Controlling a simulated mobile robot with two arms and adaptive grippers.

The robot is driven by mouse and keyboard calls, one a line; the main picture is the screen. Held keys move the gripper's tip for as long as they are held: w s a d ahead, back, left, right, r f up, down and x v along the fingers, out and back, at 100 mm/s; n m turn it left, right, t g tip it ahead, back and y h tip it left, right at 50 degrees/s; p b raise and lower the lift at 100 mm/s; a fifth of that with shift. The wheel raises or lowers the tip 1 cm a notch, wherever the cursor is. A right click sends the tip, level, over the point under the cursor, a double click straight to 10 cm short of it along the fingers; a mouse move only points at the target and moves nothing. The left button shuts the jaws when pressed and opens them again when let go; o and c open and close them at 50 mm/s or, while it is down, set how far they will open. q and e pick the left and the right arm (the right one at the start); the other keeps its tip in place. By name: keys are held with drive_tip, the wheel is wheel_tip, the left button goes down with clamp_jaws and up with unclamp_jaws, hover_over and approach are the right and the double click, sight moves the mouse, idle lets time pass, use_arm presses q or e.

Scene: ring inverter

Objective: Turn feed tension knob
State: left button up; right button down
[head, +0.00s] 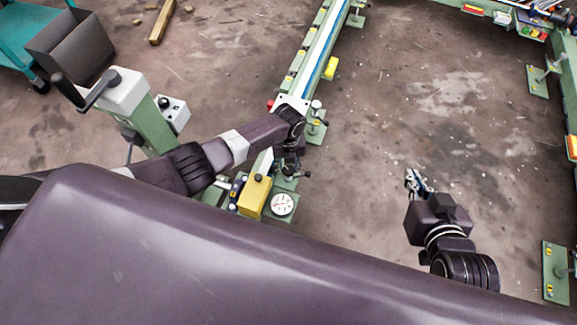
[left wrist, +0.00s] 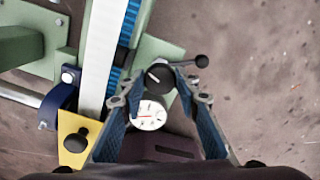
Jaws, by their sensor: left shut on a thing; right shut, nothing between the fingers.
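A round black knob with a white pointer mark, which I take as the feed tension knob (left wrist: 158,77), sits between the fingertips of my left gripper (left wrist: 158,82) in the left wrist view. The fingers are closed on its two sides. In the head view my left gripper (head: 290,162) is over the green machine near its dial; the wrist hides most of the knob there. A white dial gauge (left wrist: 149,115) is beside the knob and also shows in the head view (head: 281,204). My right gripper (head: 416,182) is shut and empty over the bare floor.
A black lever with a ball end (left wrist: 201,62) stands just right of the knob. A yellow block with a black knob (head: 254,196) is beside the gauge. A green post with a crank (head: 150,125) stands left. The floor at the right centre is free.

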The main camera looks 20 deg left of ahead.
use_arm(q)
drive_tip(key=o, duration=1.1)
drive_tip(key=shift+o, duration=0.2)
wheel_tip(320, 180, up, 12)
